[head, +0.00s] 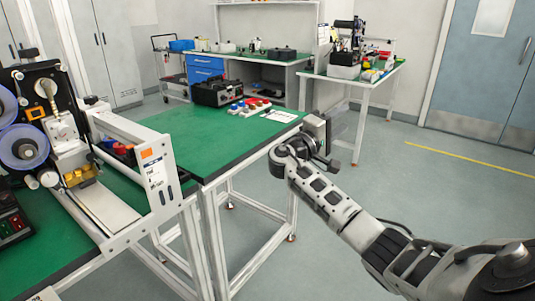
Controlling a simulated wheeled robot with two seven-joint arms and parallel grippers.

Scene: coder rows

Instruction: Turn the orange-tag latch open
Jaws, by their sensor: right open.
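The coder machine (62,140) stands at the left on a green-topped bench, with a black panel, blue-rimmed reels and a white side frame. One orange tag (36,113) is on the black panel, beside a grey lever-like part (47,88). Another orange patch (147,153) is on the end plate of the white frame, above a printed label. I cannot tell which orange mark belongs to the latch, or how the latch is turned. My right gripper (318,130) is open and empty, by the right edge of the middle bench, well right of the machine. My left gripper is not in view.
The middle green bench (205,145) holds a black case (217,92), red and blue small parts (250,106) and a paper sheet (279,116). Two more benches stand behind. Grey lockers (110,50) are at the back left, a blue door (490,70) at the right. Floor at right is clear.

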